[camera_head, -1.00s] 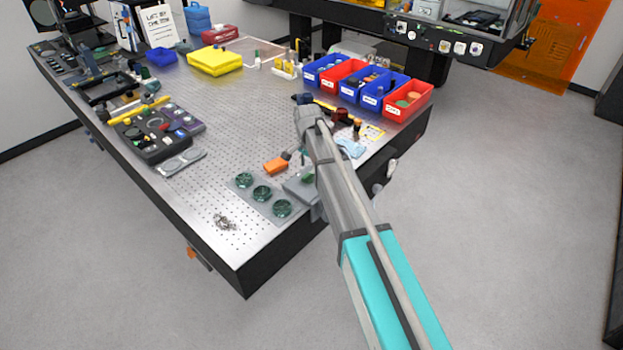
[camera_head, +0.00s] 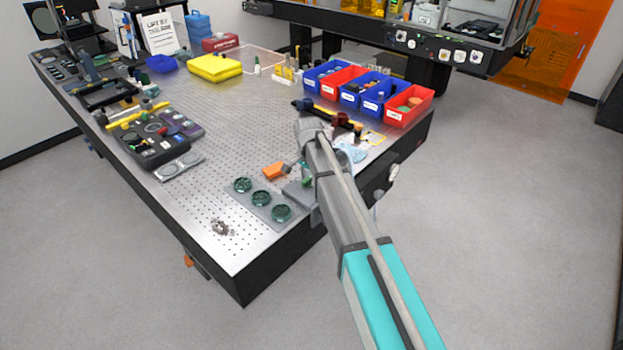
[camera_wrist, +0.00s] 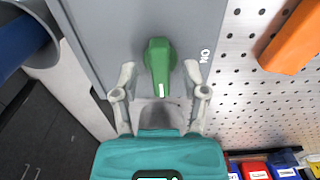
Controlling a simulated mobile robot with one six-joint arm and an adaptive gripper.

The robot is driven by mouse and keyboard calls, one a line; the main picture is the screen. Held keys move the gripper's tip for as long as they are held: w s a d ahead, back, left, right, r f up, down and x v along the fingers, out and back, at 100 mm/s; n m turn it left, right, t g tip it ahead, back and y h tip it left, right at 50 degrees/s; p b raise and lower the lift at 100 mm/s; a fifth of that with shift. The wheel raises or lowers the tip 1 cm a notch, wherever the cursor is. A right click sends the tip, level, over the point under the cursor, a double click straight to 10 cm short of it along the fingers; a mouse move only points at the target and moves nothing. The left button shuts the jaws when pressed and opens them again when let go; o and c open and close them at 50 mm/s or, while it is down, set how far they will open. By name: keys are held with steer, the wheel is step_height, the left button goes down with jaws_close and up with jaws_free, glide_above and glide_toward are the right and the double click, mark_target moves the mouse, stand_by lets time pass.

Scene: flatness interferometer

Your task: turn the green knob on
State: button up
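The green knob (camera_wrist: 159,62) sits on a grey panel (camera_wrist: 105,35) in the wrist view. Its pointer end, with a white mark, points down in the picture, toward my gripper. The word "ON" is printed on the panel just right of the knob. My gripper (camera_wrist: 160,78) is open, with one finger on each side of the knob's pointer end. I see gaps between the fingers and the knob; the depth between them is hard to judge. In the head view a small part of the green knob (camera_head: 307,182) shows beside my arm, which hides most of the gripper.
An orange object (camera_wrist: 293,38) lies right of the panel on the perforated table. In the head view a plate with green round parts (camera_head: 261,198) is left of the panel. Red and blue bins (camera_head: 408,106) stand behind. A grey tube-like part is at the wrist view's left.

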jaws_close()
steer(key=shift+d, duration=0.3)
steer(key=shift+a, duration=0.2)
